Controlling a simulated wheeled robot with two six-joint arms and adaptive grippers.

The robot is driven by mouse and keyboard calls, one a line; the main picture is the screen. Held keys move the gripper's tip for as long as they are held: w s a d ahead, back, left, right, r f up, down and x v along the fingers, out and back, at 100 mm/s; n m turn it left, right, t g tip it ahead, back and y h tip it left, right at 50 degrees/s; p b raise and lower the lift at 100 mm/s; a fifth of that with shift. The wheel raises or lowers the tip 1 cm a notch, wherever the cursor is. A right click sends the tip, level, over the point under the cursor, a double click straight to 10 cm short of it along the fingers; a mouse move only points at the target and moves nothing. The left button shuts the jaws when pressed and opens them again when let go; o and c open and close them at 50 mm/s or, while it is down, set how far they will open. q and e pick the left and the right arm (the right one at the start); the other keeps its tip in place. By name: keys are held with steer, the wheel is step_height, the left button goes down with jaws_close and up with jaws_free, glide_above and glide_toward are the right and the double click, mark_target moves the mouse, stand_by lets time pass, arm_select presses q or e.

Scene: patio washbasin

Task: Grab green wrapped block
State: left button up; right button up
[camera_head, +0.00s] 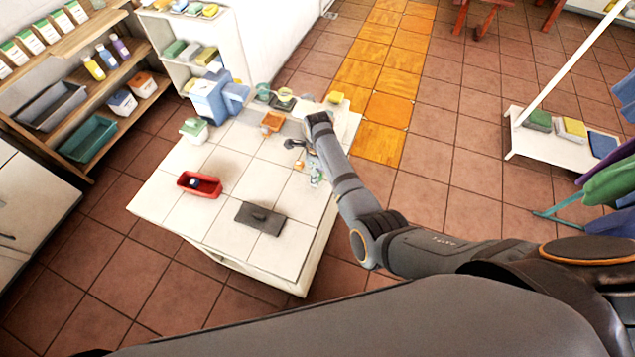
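I cannot tell for sure which thing is the green wrapped block. A small green block-like thing (193,127) sits on a white container at the counter's left side. Another green block-like item (175,48) lies on the white shelf at the upper left. My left gripper is not in view.
A red tray (199,185) and a dark grey flat block (260,218) lie on the counter. A blue container (211,97) stands at its back left, with an orange item (272,121) further right. A low white rack (545,148) with folded cloths stands at right. Floor between is clear.

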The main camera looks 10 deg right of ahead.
steer(key=shift+r, duration=0.1)
steer(key=shift+c, duration=0.7)
steer(key=c, duration=0.8)
